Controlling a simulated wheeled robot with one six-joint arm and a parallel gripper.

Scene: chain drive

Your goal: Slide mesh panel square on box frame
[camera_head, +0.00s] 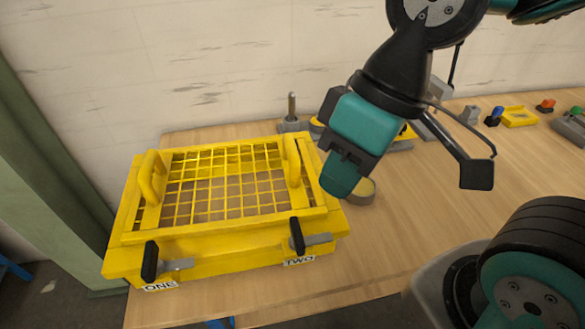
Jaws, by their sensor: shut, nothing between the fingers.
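The yellow mesh panel (222,221) lies on top of the yellow box frame (215,262) at the left of the table. The panel has a raised handle at its left side and another at its right. It looks slightly askew on the frame, though the exact offset is hard to tell. Two black-handled latches labelled ONE (150,262) and TWO (297,236) are on the front of the frame. My gripper (340,182) is shut and empty. It appears just right of the panel's right handle, by the frame's right side; whether it touches is unclear.
A small round yellowish-topped part (362,191) stands on the table behind my gripper. A grey post (292,112) stands behind the frame. Several small coloured parts sit at the back right.

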